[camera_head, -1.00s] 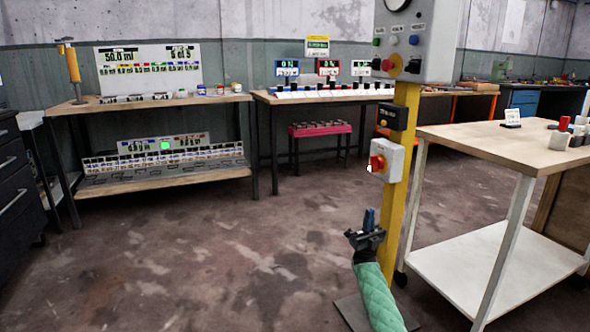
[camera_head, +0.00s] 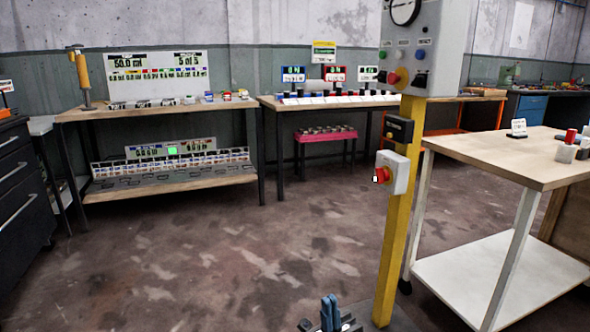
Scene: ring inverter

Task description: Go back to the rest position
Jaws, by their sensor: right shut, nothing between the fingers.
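My right gripper (camera_head: 329,312) shows at the bottom of the head view, right of centre. Its blue fingers point up and are together with nothing between them. It is low, left of the foot of the yellow post (camera_head: 396,235), and apart from the post's red switch (camera_head: 382,175). The rest of my right arm is below the picture. My left gripper is not in view.
A grey control box (camera_head: 425,45) with a gauge tops the yellow post. A wood-topped cart (camera_head: 500,160) stands to the right. Benches with displays line the back wall (camera_head: 160,105). A dark drawer cabinet (camera_head: 20,190) is at left. The middle floor (camera_head: 230,260) is clear.

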